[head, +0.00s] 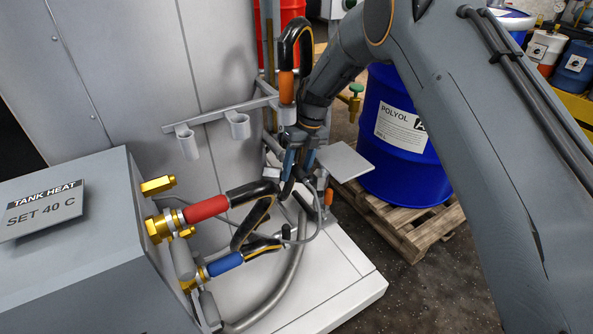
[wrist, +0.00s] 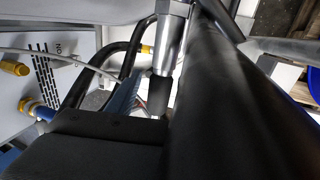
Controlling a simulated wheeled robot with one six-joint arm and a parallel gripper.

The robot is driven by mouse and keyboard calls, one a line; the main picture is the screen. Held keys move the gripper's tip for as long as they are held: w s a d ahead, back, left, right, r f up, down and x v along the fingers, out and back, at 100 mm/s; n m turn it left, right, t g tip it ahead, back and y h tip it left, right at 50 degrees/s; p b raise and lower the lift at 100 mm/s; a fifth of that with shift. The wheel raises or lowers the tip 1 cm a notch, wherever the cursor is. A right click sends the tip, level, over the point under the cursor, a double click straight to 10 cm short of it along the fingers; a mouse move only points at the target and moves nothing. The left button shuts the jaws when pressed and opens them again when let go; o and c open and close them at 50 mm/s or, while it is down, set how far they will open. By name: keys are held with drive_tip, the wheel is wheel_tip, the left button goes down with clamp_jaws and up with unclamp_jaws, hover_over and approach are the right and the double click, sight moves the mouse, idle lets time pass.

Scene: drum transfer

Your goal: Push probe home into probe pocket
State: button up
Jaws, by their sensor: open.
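My gripper (head: 300,162) hangs by the rail and grey cabinet, its blue fingers apart and pointing down. In the wrist view one blue finger (wrist: 124,98) shows beside a dark grip (wrist: 158,95) under a silver cylinder (wrist: 172,42); these may be the probe and its pocket, but I cannot tell for sure. How far the probe is seated is hidden by the gripper and hoses.
A grey rail (head: 210,118) carries empty cups and an orange-handled hose (head: 286,88). Red (head: 206,209) and blue (head: 226,263) hose couplings join the TANK HEAT box (head: 85,255). A flat grey plate (head: 344,162) juts out right of the gripper. A blue drum (head: 385,165) stands on a pallet (head: 405,225).

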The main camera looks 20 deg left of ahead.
drive_tip(key=v, duration=0.8)
